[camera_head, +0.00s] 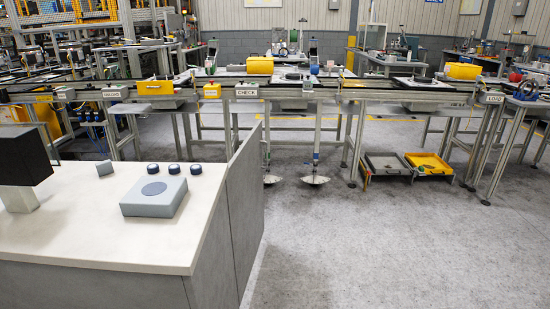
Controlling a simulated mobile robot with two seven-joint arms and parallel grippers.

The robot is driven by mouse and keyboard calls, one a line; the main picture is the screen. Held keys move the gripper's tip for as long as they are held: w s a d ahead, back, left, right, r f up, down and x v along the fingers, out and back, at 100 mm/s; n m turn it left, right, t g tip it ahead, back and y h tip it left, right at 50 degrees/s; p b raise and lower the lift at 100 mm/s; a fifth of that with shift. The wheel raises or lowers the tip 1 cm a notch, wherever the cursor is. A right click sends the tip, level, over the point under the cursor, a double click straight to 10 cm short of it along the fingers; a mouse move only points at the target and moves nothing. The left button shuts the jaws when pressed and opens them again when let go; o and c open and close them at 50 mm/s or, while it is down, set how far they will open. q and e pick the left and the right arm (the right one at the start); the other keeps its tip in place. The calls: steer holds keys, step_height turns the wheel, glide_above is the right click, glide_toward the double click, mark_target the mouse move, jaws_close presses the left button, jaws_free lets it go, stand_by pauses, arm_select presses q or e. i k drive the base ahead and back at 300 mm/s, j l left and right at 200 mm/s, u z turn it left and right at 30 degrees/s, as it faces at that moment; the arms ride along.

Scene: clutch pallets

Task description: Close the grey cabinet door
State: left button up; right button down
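A grey cabinet with a white top (125,235) stands at the lower left. Its grey door (246,195) stands out from the cabinet's right side as an upright panel and looks open, angled away towards the back. The cabinet's side (212,262) shows grey below the white top. The inside of the cabinet is hidden from this view. Neither of my grippers shows in the head view, so nothing of mine is seen touching the door.
On the white top are a grey-blue box (154,196), several small round knobs, and a black box-like thing (25,155) at the left edge. A long conveyor bench (330,92) runs across behind. Grey and yellow trays (428,163) stand on the floor. Floor right of the door is clear.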

mark_target(244, 181)
steer(key=i+l+u, duration=0.15)
steer(key=l, duration=0.2)
steer(key=l+u, duration=0.15)
steer(key=l, duration=0.25)
steer(key=i+l+u, duration=0.2)
steer(key=l, duration=0.15)
steer(key=l+u, duration=0.2)
steer(key=l, duration=0.15)
steer(key=i+l+u, duration=0.2)
steer(key=l, duration=0.15)
steer(key=i+l+u, duration=0.45)
steer(key=l, duration=0.15)
steer(key=i+l+u, duration=0.15)
steer(key=l, duration=0.2)
steer(key=i+l+u, duration=0.2)
steer(key=l, duration=0.15)
steer(key=i+l+u, duration=0.2)
steer(key=l, duration=0.2)
steer(key=i+l+u, duration=0.1)
steer(key=l, duration=0.3)
steer(key=i+l, duration=0.15)
steer(key=l, duration=0.25)
steer(key=i+l+u, duration=0.15)
steer(key=l, duration=0.2)
